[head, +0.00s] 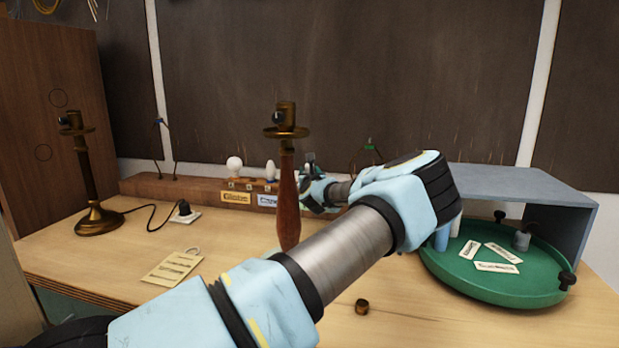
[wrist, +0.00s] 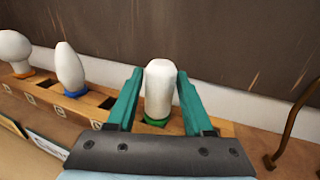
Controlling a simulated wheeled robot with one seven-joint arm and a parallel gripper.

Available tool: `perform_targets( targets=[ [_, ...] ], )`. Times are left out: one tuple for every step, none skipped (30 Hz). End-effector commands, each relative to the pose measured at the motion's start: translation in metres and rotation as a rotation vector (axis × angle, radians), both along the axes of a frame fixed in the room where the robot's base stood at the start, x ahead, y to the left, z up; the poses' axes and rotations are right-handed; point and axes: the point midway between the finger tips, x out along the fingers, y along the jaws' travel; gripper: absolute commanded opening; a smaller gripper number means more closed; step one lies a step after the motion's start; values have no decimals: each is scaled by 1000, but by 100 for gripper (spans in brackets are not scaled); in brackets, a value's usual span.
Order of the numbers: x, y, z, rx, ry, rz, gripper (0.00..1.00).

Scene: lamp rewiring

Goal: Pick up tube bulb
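The tube bulb (wrist: 159,90) is white and cylindrical with a rounded top and a green collar at its base. It stands upright in a slot of the wooden bulb rack (wrist: 222,127). In the wrist view the two green fingers of my gripper (wrist: 160,88) are on either side of it, open, with narrow gaps between them and the glass. In the head view my gripper (head: 308,166) is at the rack behind the wooden lamp stem, and I cannot make out the tube bulb clearly there.
A round bulb (wrist: 14,48) and a pointed bulb (wrist: 70,68) stand left in the rack. A brass lamp with a wooden stem (head: 287,200) stands close before my gripper. A green tray (head: 455,272) is at right; another lamp (head: 98,215) is at left. A bent wire (wrist: 290,125) rises right of the rack.

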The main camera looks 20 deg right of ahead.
Motion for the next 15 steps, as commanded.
perform_targets(
  targets=[
    [0, 0, 0, 0, 0, 0, 45],
    [0, 0, 0, 0, 0, 0, 42],
    [0, 0, 0, 0, 0, 0, 37],
    [0, 0, 0, 0, 0, 0, 34],
    [0, 0, 0, 0, 0, 0, 30],
    [0, 0, 0, 0, 0, 0, 26],
    [0, 0, 0, 0, 0, 0, 22],
    [0, 0, 0, 0, 0, 0, 19],
    [0, 0, 0, 0, 0, 0, 15],
    [0, 0, 0, 0, 0, 0, 11],
    [0, 0, 0, 0, 0, 0, 8],
    [0, 0, 0, 0, 0, 0, 3],
    [0, 0, 0, 0, 0, 0, 0],
    [0, 0, 0, 0, 0, 0, 0],
    [0, 0, 0, 0, 0, 0, 0]
  ],
)
